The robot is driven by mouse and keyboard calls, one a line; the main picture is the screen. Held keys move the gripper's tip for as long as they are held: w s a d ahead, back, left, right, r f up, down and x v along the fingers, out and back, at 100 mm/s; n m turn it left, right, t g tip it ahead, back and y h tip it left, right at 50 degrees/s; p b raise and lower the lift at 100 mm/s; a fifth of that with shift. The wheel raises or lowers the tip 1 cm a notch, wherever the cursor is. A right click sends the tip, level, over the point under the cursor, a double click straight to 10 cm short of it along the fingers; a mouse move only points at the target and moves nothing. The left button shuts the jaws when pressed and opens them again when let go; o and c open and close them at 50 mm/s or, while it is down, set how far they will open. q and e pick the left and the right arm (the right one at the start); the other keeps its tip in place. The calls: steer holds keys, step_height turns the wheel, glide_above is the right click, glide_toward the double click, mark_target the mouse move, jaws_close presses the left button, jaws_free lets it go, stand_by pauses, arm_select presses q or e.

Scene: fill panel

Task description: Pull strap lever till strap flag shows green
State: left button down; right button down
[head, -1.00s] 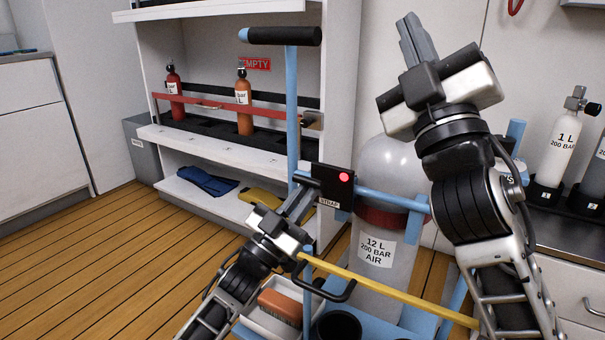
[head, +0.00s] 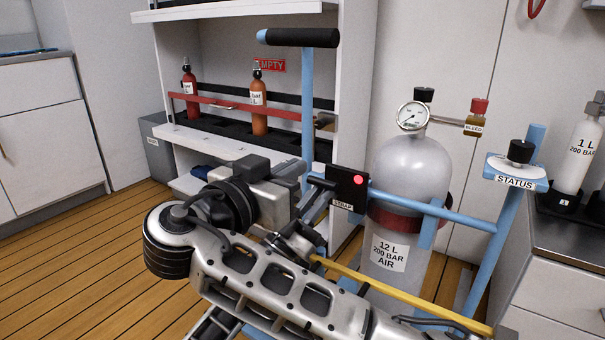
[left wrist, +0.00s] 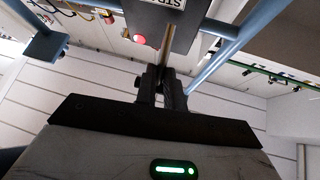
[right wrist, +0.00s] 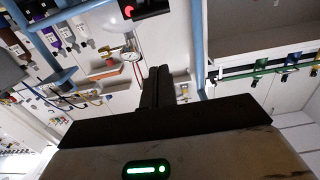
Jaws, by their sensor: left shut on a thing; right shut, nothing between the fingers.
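The black strap box, labelled STRAP, (head: 343,190) sits on the blue rail. Its round strap flag (head: 358,180) is red and also shows red in the left wrist view (left wrist: 139,38) and right wrist view (right wrist: 128,10). My left gripper (head: 318,195) is at the box, its fingers shut on the narrow brownish strap lever (left wrist: 167,42). Most of the lever is hidden in the head view. My right gripper (head: 295,169) is shut and empty, left of the box and above the left gripper. Its arm partly covers my left arm.
A grey 12 L cylinder (head: 412,165) stands in the blue frame behind a dark red band. A gauge (head: 412,116), a BLEED knob (head: 479,106) and a STATUS post (head: 515,172) are to the right. A blue upright with a black handle (head: 300,38) rises behind the grippers.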

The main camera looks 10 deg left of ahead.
glide_above(321, 183)
steer(key=shift+f, duration=0.15)
steer(key=shift+s+a+f, duration=0.1)
steer(key=shift+s+f, duration=0.1)
steer(key=shift+f, duration=0.45)
steer(key=shift+s+a+f, duration=0.1)
steer(key=shift+s+f, duration=0.05)
steer(key=shift+f, duration=0.5)
steer(key=shift+s+a+f, duration=0.1)
steer(key=shift+s+f, duration=0.1)
steer(key=shift+f, duration=0.45)
